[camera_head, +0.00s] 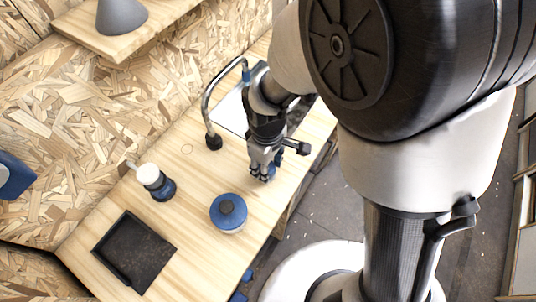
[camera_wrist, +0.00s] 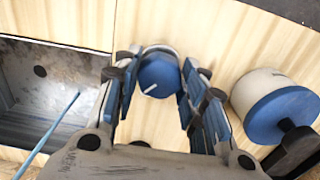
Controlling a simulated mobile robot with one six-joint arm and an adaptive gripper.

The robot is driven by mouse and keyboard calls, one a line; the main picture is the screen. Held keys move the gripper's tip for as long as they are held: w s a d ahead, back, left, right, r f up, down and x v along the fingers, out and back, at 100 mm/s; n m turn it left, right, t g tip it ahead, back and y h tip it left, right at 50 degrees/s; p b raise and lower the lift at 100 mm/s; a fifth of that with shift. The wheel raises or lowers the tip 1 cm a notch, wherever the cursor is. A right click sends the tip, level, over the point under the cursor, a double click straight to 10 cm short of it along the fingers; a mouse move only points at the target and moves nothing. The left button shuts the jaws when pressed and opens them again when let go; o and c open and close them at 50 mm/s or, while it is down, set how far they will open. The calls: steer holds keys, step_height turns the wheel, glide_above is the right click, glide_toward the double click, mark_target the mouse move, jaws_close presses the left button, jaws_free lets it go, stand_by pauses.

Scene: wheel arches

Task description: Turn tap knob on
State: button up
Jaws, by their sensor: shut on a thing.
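The tap knob (camera_wrist: 157,78) is a round blue cap with a white line on its top, in the upper middle of the wrist view. My gripper (camera_wrist: 163,66) is shut on it, with fingers on its left and right sides. In the head view my gripper (camera_head: 263,174) points down at the worktop, and the knob there is hidden by the fingers. A curved metal tap (camera_head: 206,100) with a dark end stands just left of my gripper. The grey sink basin (camera_wrist: 60,85) lies left of the knob in the wrist view.
A blue-lidded round pot (camera_head: 228,212) stands close to my gripper; it also shows in the wrist view (camera_wrist: 275,105). A blue and white bottle (camera_head: 157,182) and a dark tray (camera_head: 133,254) are farther left on the wooden worktop (camera_head: 190,215). A grey cone (camera_head: 120,16) sits on a shelf.

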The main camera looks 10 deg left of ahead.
steer(key=m+p, duration=0.1)
steer(key=m, duration=0.4)
steer(key=shift+r+m, duration=0.1)
steer(key=shift+m, duration=0.2)
steer(key=shift+m+p, duration=0.45)
steer(key=shift+m, duration=1.75)
steer(key=o, duration=1.1)
steer(key=shift+c, duration=0.2)
step_height(320, 180, up, 12)
